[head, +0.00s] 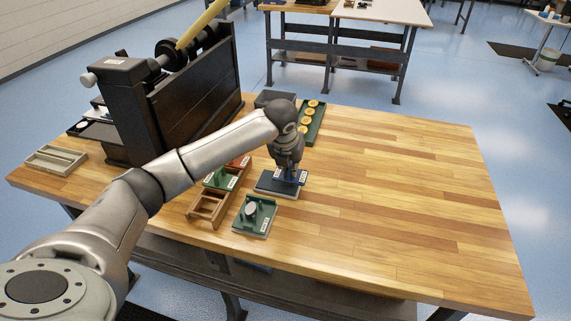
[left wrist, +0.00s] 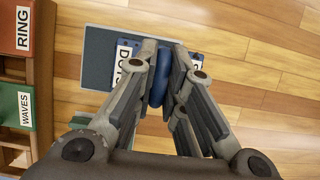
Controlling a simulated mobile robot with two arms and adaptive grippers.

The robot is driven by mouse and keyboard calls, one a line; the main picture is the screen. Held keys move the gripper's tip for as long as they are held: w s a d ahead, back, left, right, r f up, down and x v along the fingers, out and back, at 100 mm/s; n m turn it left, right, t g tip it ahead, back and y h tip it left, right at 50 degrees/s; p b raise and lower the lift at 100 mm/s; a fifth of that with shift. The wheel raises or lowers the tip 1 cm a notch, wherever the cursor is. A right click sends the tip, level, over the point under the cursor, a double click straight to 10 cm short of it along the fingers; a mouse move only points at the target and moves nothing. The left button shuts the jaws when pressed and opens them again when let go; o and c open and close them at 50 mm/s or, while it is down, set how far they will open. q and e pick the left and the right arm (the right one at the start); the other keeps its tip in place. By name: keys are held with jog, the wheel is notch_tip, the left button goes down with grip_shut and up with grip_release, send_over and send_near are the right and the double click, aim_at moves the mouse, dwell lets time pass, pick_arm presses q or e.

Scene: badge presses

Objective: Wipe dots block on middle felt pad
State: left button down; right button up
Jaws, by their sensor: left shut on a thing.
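My left gripper (head: 289,170) is shut on the blue dots block (head: 291,177), its fingers pointing down. In the left wrist view the fingertips (left wrist: 163,75) close around the block's blue grip, and a white label reading "DO…" (left wrist: 123,62) is partly hidden by a finger. My right gripper is not in view.
A wooden rack (head: 204,212) left of the pad holds a green waves block (left wrist: 17,107) and a red ring block (left wrist: 14,62). A green pad-like piece (head: 267,230) is in front. A tray of yellow discs (head: 318,127) and black press (head: 195,95) stand behind. The table's right is clear.

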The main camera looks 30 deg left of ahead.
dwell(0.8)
pick_arm(q)
jog(key=shift+s+a+f, duration=0.1)
jog(key=shift+a, duration=0.3)
jog(key=shift+s+a+b, duration=0.25)
jog(key=shift+a+b, duration=0.05)
jog(key=shift+a, duration=0.7)
jog(key=shift+s+a+b, duration=0.3)
jog(key=shift+a+b, duration=0.05)
jog(key=shift+a, duration=0.65)
jog(key=shift+s+a+b, duration=0.25)
jog(key=shift+a+b, duration=0.05)
jog(key=shift+a, duration=0.7)
jog(key=shift+d, duration=0.4)
jog(key=shift+w+d, duration=0.2)
jog(key=shift+d, duration=0.65)
jog(key=shift+w+d, duration=0.25)
jog(key=shift+d, duration=0.6)
jog(key=shift+w+d, duration=0.2)
jog(key=shift+d, duration=0.65)
jog(key=shift+w+d, duration=0.15)
jog(key=shift+d, duration=0.45)
